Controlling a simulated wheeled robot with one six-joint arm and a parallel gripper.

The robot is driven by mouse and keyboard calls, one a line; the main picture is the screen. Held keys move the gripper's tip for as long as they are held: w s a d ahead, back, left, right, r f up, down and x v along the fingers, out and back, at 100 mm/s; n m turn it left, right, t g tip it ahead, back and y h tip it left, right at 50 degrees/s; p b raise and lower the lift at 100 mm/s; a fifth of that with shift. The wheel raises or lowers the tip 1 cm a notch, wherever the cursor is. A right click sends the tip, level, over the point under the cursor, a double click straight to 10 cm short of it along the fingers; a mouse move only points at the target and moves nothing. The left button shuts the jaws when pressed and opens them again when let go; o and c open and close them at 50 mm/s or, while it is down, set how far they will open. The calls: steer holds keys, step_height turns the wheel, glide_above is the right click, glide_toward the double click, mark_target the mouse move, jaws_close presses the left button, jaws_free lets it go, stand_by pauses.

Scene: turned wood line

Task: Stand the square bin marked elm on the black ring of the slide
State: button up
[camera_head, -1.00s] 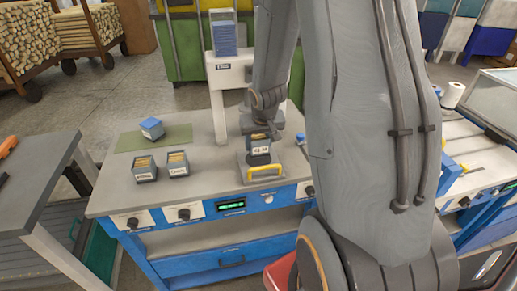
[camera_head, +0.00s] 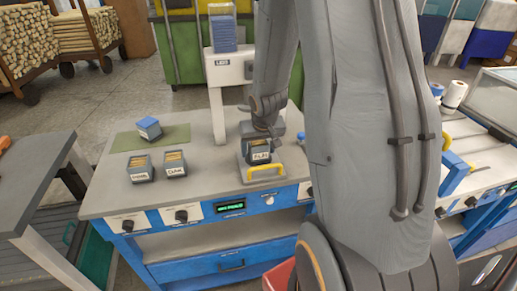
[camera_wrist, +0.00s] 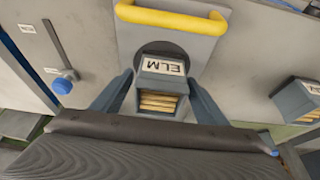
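The square grey bin marked elm (camera_wrist: 163,67) holds pale wood pieces and is between the fingers of my gripper (camera_wrist: 160,80) in the wrist view. The fingertips appear to touch its sides. In the head view the elm bin (camera_head: 259,156) is at the slide, under my gripper (camera_head: 264,134). The slide is a grey plate (camera_wrist: 195,45) with a yellow handle (camera_wrist: 172,17). The black ring (camera_wrist: 160,47) shows as a dark arc behind the bin; the rest is hidden. The bin looks upright and at or very near the ring; contact cannot be told.
A bin marked oak (camera_head: 173,164) and another labelled bin (camera_head: 140,168) stand left on the bench (camera_head: 205,185). A blue-topped block (camera_head: 149,128) is on the green mat (camera_head: 175,138). A post with a sign (camera_head: 217,110) rises behind. A blue-tipped lever (camera_wrist: 63,84) lies beside the slide.

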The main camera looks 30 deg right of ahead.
steer(key=shift+r, duration=0.1)
steer(key=p+v, duration=0.9)
steer(key=v, duration=0.3)
steer(key=s+a+r+n, duration=0.1)
steer(key=s+a+r, duration=0.3)
steer(key=a, duration=0.3)
steer(key=s+a+r+n+g+y, duration=0.1)
steer(key=s+a+r+n, duration=0.1)
steer(key=s+a+r, duration=0.2)
steer(key=s+a, duration=0.2)
steer(key=s, duration=0.1)
steer(key=shift+s+a+g, duration=0.2)
steer(key=shift+a+g, duration=0.1)
steer(key=shift+a, duration=0.1)
step_height(320, 180, down, 12)
steer(key=g+b, duration=0.1)
steer(key=b, duration=0.9)
steer(key=shift+w+b, duration=0.3)
